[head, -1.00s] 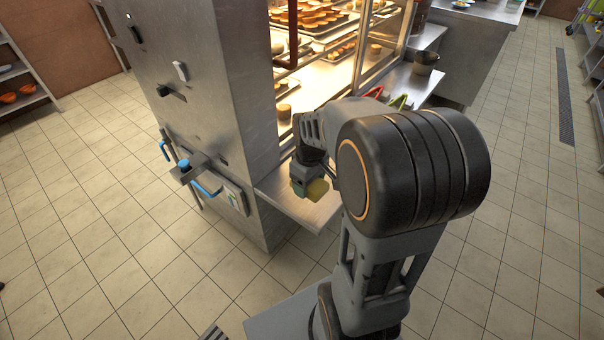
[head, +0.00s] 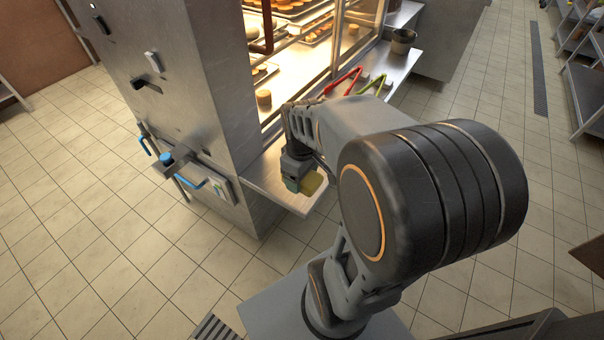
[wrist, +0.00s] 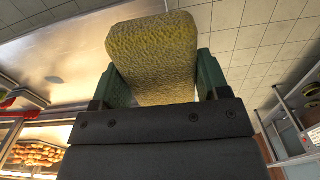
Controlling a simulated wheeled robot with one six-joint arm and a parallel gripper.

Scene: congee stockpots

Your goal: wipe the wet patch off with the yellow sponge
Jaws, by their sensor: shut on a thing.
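The yellow sponge (head: 312,184) is held between the green-tipped jaws of my gripper (head: 301,178), which are shut on it. In the head view the sponge appears over the outer end of the steel ledge (head: 268,180) at the foot of the lit food cabinet. I cannot tell whether it touches the ledge. In the wrist view the sponge (wrist: 152,58) fills the upper middle, between the gripper's jaws (wrist: 155,85). A steel surface (wrist: 70,50) shows to its left with a small dark spot (wrist: 54,80). I cannot tell whether that spot is the wet patch.
Red tongs (head: 343,82) and green tongs (head: 371,86) lie farther along the ledge, with a dark pot (head: 402,41) beyond. The cabinet's steel end wall (head: 215,100) with its blue-handled valve (head: 168,158) stands left of the gripper. Tiled floor (head: 100,260) is open at front left.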

